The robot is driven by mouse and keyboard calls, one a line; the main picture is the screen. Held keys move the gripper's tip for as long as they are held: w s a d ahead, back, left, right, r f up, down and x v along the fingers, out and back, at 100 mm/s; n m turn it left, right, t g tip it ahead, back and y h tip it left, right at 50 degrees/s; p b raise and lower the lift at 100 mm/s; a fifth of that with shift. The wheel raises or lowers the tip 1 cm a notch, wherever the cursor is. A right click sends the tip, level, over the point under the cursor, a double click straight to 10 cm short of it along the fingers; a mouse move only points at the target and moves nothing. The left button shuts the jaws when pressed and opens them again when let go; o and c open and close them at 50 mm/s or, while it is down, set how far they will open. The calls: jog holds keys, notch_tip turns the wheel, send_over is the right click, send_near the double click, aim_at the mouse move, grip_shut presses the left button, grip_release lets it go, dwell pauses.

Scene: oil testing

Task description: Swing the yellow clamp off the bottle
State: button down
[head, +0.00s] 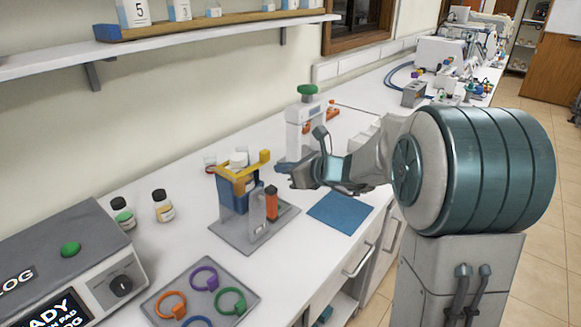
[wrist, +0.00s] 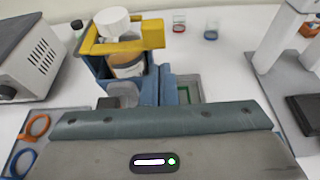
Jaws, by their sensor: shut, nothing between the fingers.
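The yellow clamp (head: 244,166) lies across the top of a blue holder (head: 240,194) on a grey base plate (head: 243,236). In the wrist view the yellow clamp (wrist: 125,46) passes beside the white cap of the bottle (wrist: 127,66), and its raised end block is at the right. The bottle stands in the blue holder (wrist: 96,66), its brown body partly hidden by the clamp. My gripper (head: 288,174) is to the right of the clamp in the head view, apart from it. Its fingers (wrist: 167,85) are shut and empty, in front of the holder in the wrist view.
A blue mat (head: 340,212) lies at the right. A tray of coloured rings (head: 202,293) and a log device (head: 75,262) are at the front left. A white instrument with a green knob (head: 306,115) stands behind my gripper.

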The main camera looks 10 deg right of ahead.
jog(key=shift+x, duration=2.45)
jog(key=shift+s, duration=0.1)
